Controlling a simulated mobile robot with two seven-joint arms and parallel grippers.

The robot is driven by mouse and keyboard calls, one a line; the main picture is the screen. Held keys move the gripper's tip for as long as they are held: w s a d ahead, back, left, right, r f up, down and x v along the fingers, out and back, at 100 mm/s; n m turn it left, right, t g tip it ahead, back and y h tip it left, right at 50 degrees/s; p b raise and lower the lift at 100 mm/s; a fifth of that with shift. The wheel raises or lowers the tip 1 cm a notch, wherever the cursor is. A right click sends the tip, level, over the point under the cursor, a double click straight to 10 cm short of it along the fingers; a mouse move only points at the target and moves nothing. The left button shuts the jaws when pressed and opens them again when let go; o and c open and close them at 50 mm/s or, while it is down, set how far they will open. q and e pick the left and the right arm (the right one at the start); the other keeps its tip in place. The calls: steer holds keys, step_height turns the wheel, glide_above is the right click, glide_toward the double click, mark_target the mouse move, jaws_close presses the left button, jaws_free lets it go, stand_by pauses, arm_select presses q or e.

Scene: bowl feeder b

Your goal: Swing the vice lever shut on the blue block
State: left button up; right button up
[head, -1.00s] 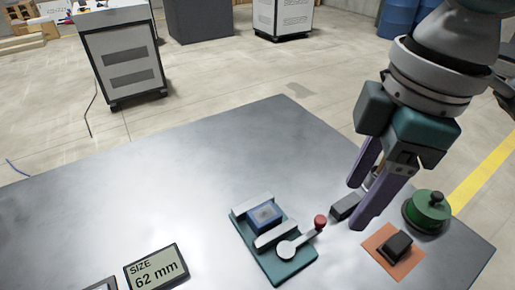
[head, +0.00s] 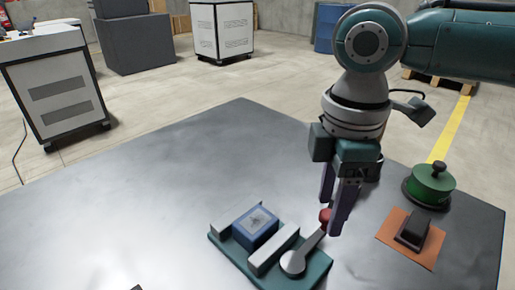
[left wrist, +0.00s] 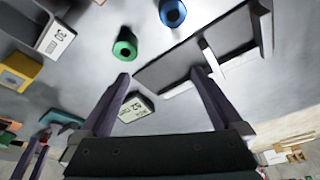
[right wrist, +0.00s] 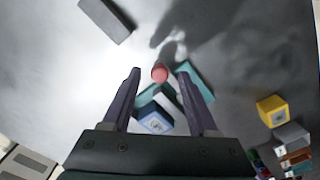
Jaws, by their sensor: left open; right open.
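The teal vice (head: 228,260) sits on the metal table with the blue block (head: 256,228) between its grey jaws. Whether the front jaw touches the block is unclear. The lever (head: 312,243) runs from its round pivot up and right to a red knob (head: 325,216). My right gripper (head: 331,219) points down at the knob, open. In the right wrist view the knob (right wrist: 160,74) lies between the spread fingers; contact cannot be told. My left gripper (left wrist: 160,74) is open and empty, away from the vice.
Right of the vice are an orange pad (head: 392,240) with a dark block (head: 413,232) and a green knobbed weight (head: 431,184). The table left of the vice is mostly clear.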

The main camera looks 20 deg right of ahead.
steer(key=shift+f, duration=0.5)
steer(key=shift+c, duration=0.3)
jaws_close()
